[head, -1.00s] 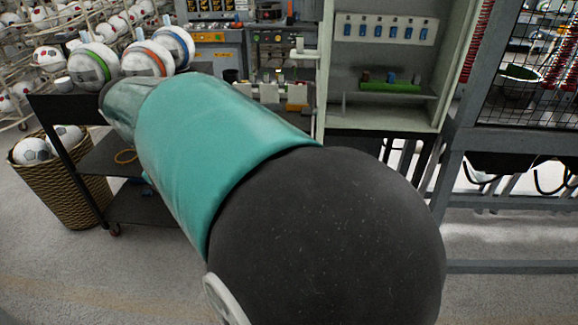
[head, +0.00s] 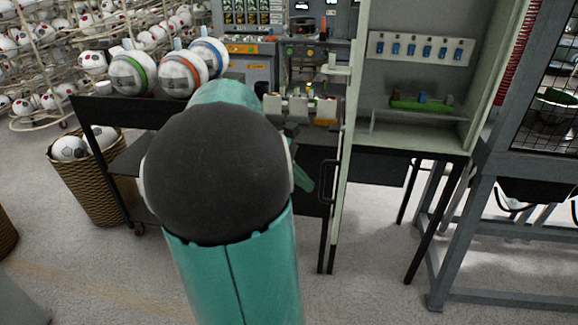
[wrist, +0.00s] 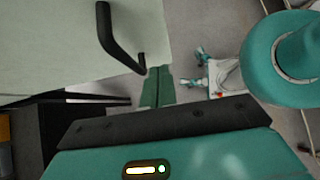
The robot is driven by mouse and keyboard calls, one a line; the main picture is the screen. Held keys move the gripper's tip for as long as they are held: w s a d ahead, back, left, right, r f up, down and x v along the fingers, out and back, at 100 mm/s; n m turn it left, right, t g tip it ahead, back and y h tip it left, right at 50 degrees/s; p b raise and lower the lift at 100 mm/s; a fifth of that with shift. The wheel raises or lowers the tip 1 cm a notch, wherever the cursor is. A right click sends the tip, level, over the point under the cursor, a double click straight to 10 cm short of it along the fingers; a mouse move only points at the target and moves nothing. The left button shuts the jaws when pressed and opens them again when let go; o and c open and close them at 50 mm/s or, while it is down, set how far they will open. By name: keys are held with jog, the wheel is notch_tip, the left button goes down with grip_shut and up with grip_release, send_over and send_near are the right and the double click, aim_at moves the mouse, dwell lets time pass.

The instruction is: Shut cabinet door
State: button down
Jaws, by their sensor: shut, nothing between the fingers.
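The cabinet (head: 415,150) stands open at the right of the head view, with its pale inside showing. Its pale green door (head: 350,130) is swung out toward me and seen nearly edge-on. A black handle (head: 329,180) is on the door's left, outer face. My gripper (head: 306,180) is shut and empty, just left of the handle and partly hidden by my arm. In the wrist view the shut green fingertips (wrist: 158,84) are by the lower corner of the door (wrist: 60,60), close to the handle (wrist: 115,40); I cannot tell whether they touch.
A black cart (head: 110,115) with several balls stands at the left, beside a wicker basket (head: 92,185). A grey metal frame (head: 455,235) stands right of the cabinet. Bare floor (head: 360,270) lies in front of the cabinet.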

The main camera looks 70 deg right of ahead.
jog(key=s, duration=0.3)
jog(key=s+f, duration=0.1)
jog(key=s, duration=0.1)
jog(key=shift+d, duration=0.4)
